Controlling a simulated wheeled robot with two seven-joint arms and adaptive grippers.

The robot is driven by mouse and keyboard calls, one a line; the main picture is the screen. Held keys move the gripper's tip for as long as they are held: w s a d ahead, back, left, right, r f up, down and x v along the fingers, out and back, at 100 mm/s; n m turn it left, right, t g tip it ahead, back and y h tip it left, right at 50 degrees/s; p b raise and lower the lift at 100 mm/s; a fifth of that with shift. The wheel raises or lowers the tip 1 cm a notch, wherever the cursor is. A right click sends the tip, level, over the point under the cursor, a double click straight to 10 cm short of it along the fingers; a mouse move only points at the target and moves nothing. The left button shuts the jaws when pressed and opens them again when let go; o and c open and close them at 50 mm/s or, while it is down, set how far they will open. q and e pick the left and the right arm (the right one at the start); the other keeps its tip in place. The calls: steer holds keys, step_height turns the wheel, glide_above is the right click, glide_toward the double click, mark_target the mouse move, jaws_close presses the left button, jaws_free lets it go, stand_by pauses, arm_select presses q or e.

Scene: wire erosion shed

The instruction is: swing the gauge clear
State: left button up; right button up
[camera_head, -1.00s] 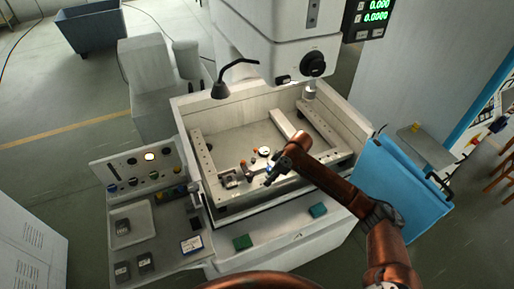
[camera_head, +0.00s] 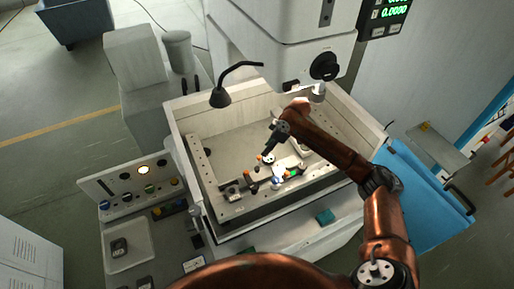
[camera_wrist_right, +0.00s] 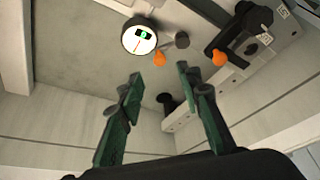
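The gauge (camera_head: 268,158) is a small round dial with a white face, inside the machine's tank near its front rail. In the right wrist view the dial (camera_wrist_right: 139,36) shows a red needle and a green patch, with an orange knob (camera_wrist_right: 159,59) just below it. My right gripper (camera_head: 268,148) reaches over the tank from the right, close to the gauge in the head view. In the right wrist view its two green fingers (camera_wrist_right: 160,82) are apart with nothing between them, and the dial is beyond them, apart from the tips. My left gripper is out of view.
The tank wall (camera_head: 185,128) surrounds the work area. A black lamp (camera_head: 220,97) hangs over its left back, and the machine head (camera_head: 290,55) stands behind. A clamp with an orange knob (camera_wrist_right: 220,57) is right of the dial. The tank floor (camera_head: 225,150) left of it is bare.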

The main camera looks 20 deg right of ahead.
mark_target(259, 157)
steer(key=p+x, duration=0.1)
steer(key=x, duration=0.5)
steer(key=shift+w+a, duration=0.25)
steer(key=shift+w+f, duration=0.1)
steer(key=shift+f, duration=0.3)
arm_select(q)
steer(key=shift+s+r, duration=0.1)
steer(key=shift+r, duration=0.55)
arm_select(e)
steer(key=shift+a+f, duration=0.1)
steer(key=shift+f, duration=0.2)
steer(key=shift+c, duration=0.6)
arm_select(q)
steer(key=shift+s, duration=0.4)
arm_select(e)
jaws_close()
